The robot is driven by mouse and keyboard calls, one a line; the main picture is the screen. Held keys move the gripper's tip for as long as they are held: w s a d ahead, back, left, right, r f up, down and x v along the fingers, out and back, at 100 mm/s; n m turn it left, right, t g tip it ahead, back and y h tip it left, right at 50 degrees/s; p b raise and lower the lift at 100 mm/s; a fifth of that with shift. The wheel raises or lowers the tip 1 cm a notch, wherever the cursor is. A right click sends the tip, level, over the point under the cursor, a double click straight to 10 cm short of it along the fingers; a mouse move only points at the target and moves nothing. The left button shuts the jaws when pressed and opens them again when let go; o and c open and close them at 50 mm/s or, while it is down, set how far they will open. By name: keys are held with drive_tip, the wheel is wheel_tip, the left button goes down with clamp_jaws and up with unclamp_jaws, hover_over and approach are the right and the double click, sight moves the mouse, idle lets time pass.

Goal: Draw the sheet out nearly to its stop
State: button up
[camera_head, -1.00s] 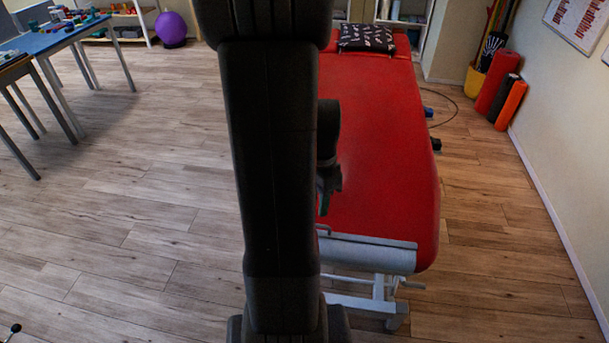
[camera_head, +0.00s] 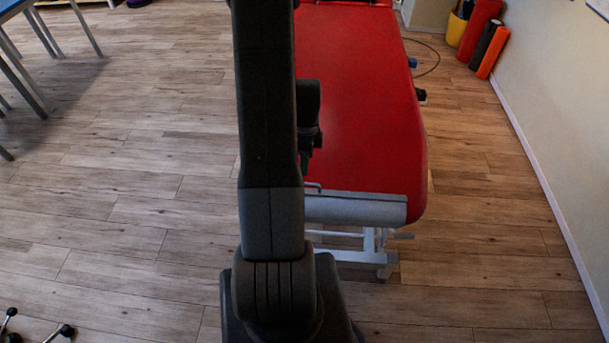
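A red padded couch (camera_head: 362,105) stands ahead, right of my arm. A pale grey roll or bar (camera_head: 355,209) lies across its near end, with a thin bent rod or handle at its left end; I take this for the sheet's roll, but no loose sheet edge can be made out. My gripper (camera_head: 307,152) shows only in part as a dark shape over the couch's left side, just above the roll's left end in the picture. My dark arm hides the rest. Its fingers are too dark and small to read, and I see nothing held.
The couch's white metal frame (camera_head: 382,250) stands on the wooden floor below the roll. A blue table's legs (camera_head: 35,75) are at the left. Coloured rolls (camera_head: 488,45) lean by the right wall. A cable lies beside the couch.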

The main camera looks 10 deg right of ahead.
drive_tip(key=shift+s+a+f+p, duration=0.1)
drive_tip(key=shift+s+f, duration=0.1)
drive_tip(key=shift+f, duration=0.75)
drive_tip(key=shift+s+f+p, duration=0.1)
drive_tip(key=shift+s+f, duration=0.1)
drive_tip(key=shift+f, duration=0.8)
drive_tip(key=shift+s+a+f+p, duration=0.1)
drive_tip(key=shift+s+f, duration=0.1)
drive_tip(key=shift+f, duration=0.75)
drive_tip(key=shift+c, duration=0.4)
clamp_jaws()
